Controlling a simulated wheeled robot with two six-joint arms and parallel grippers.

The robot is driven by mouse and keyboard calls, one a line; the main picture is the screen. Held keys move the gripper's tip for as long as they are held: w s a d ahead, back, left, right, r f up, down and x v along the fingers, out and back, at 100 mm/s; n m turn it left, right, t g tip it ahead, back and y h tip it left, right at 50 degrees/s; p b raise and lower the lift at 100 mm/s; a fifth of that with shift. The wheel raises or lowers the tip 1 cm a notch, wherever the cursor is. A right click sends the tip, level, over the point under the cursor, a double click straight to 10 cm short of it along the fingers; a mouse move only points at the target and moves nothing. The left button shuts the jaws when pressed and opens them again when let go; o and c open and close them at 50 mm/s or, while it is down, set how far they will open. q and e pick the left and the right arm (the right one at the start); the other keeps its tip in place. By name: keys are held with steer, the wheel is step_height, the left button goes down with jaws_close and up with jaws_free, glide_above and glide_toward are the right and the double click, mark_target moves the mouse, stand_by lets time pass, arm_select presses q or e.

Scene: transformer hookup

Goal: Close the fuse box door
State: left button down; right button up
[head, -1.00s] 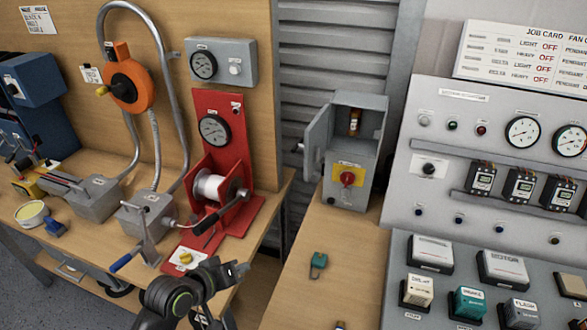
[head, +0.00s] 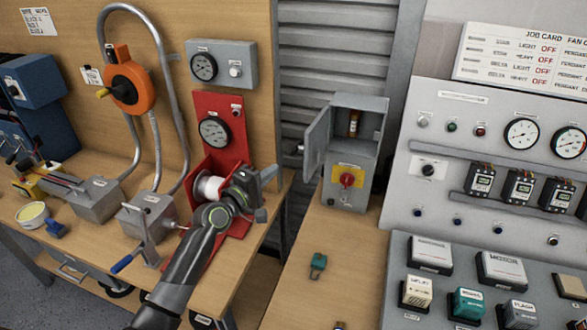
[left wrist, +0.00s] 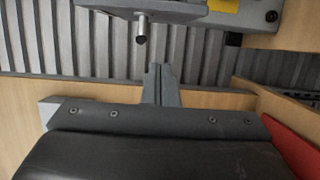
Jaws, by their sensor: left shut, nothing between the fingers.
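The grey fuse box (head: 347,190) stands on the bench in the middle of the head view, with a red knob on a yellow plate on its lower front. Its upper compartment shows a fuse (head: 353,123). The grey door (head: 318,137) stands open, swung out to the left. My left gripper (head: 270,174) is shut and empty, left of the door and apart from it, in front of the red winder panel. My right gripper is out of view.
The red panel with a gauge (head: 214,132) and a white spool stands close behind my left arm. A green plug-like piece (head: 318,262) lies on the bench before the box. The grey control panel (head: 400,170) stands close on the right. A gap separates the two benches.

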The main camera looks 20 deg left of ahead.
arm_select(q)
steer(key=w+d+p, duration=0.2)
steer(key=w+d, duration=0.1)
steer(key=d, duration=0.2)
steer(key=shift+d, duration=0.2)
steer(key=shift+d, duration=0.1)
stand_by(0.4)
